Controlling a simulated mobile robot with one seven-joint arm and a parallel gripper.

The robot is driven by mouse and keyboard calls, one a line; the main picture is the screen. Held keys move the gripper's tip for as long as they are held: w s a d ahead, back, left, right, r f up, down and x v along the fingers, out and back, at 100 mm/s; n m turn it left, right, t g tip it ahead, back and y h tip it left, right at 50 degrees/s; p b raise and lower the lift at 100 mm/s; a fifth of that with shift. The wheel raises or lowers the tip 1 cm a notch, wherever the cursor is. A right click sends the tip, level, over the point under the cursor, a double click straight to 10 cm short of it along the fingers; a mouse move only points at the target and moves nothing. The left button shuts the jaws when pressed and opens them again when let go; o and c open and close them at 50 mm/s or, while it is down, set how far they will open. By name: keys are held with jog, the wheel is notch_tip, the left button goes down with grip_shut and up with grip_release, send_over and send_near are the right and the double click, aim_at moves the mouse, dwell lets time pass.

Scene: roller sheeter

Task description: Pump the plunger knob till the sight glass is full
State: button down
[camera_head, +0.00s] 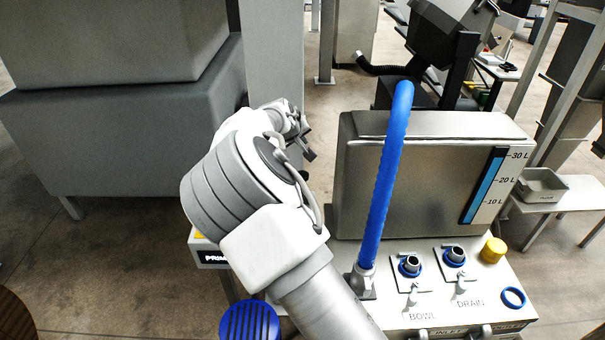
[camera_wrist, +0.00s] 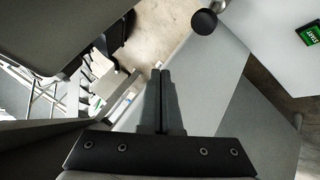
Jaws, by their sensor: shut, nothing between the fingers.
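The sight glass (camera_head: 484,186) is a slanted strip on the grey tank's front, marked 10, 20 and 30 L. Its blue column reaches up close to the 30 L mark, with a dark part at the top. A round black knob (camera_wrist: 204,21) shows at the top of the wrist view, and it looks like the plunger knob. My gripper (camera_wrist: 160,73) is shut and empty, with its fingertips below and left of this knob, apart from it. In the head view my arm covers the area around a box partly labelled "PRIM", and I see no knob there.
The grey tank (camera_head: 420,195) stands right of my arm, with a blue hose (camera_head: 385,175) rising in front. BOWL and DRAIN ports (camera_head: 455,254) and a yellow cap (camera_head: 493,250) sit on the deck. A green START label (camera_wrist: 310,31) is at the wrist view's upper right.

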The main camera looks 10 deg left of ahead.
jog(key=shift+f+b, duration=2.55)
jog(key=shift+f, duration=1.85)
jog(key=shift+f+b, duration=0.3)
jog(key=shift+f, duration=0.1)
jog(key=shift+d+f+b, duration=0.1)
jog(key=shift+f+b, duration=1.25)
jog(key=shift+f, duration=0.7)
jog(key=shift+r, duration=0.1)
jog(key=shift+r+p, duration=1.2)
jog(key=shift+r, duration=1.15)
